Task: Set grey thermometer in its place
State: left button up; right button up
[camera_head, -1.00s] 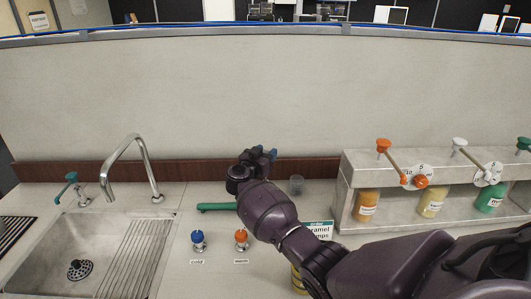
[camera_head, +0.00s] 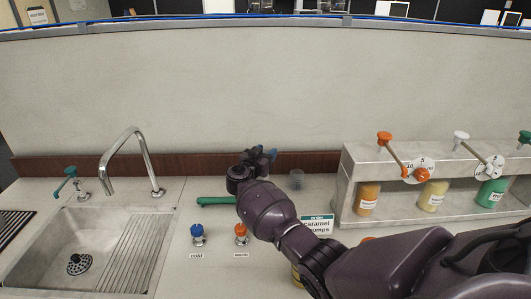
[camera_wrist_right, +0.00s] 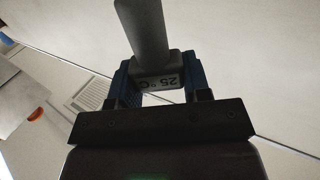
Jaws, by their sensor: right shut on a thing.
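The grey thermometer (camera_wrist_right: 148,32) shows in the right wrist view as a grey rod with a block at its base marked "25 °C". My right gripper (camera_wrist_right: 160,78) is shut on that block, with a blue finger on each side. In the head view my right gripper (camera_head: 262,156) is above the back of the counter, near the wall, and the thermometer is hard to make out there. A small clear cup (camera_head: 297,180) stands on the counter just right of and below the gripper in the picture; I cannot tell whether it is the thermometer's place. My left gripper is out of view.
A sink (camera_head: 75,250) with a curved tap (camera_head: 118,150) is at the left. Blue (camera_head: 197,229) and orange (camera_head: 240,230) knobs stand near the front. A green handle (camera_head: 215,201) lies left of my wrist. A shelf (camera_head: 395,225) with syrup bottles is at the right.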

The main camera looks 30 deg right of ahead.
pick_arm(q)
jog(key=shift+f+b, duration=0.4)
pick_arm(e)
jog(key=shift+f, duration=0.85)
jog(key=o, duration=1)
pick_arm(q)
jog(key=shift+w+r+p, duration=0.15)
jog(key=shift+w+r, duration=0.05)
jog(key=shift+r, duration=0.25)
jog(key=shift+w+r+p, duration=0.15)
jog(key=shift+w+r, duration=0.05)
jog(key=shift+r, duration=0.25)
pick_arm(e)
jog(key=v, duration=1)
jog(key=shift+s+a, duration=0.15)
jog(key=shift+a, duration=0.25)
